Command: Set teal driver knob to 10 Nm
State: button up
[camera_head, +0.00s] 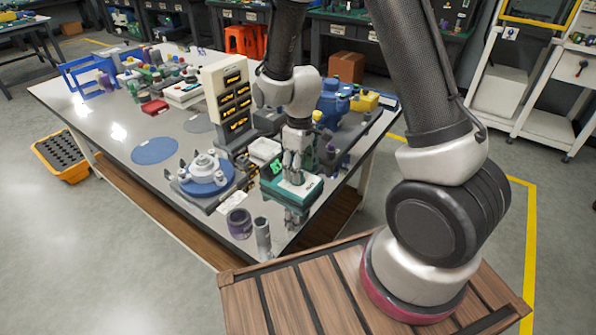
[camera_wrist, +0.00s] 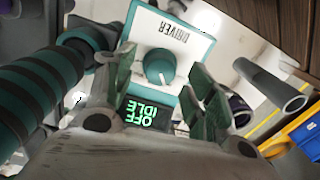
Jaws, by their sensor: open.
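The teal driver unit (camera_head: 291,187) sits near the front right corner of the table. In the wrist view its white panel (camera_wrist: 146,28) reads DRIVER, upside down. The round teal knob (camera_wrist: 159,67) has a pale pointer mark toward the lower right of the picture. A small display (camera_wrist: 147,114) shows OFF and IDLE in green. My gripper (camera_head: 293,172) is above the unit, and in the wrist view its open fingers (camera_wrist: 166,83) stand on either side of the knob, apart from it. No scale numbers are legible.
A grey tube (camera_head: 262,237) and a dark purple cup (camera_head: 239,223) stand in front of the driver unit. A blue round fixture (camera_head: 207,180) is to its left. Labelled display stack (camera_head: 232,100) and blue machine (camera_head: 332,100) stand behind. Bare table shows at the left front.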

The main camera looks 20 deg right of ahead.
jog(key=shift+f, duration=0.8)
jog(key=c, duration=1)
jog(key=shift+s+m, duration=0.1)
jog(key=shift+m, duration=0.3)
jog(key=m, duration=0.3)
jog(key=shift+m, duration=1.9)
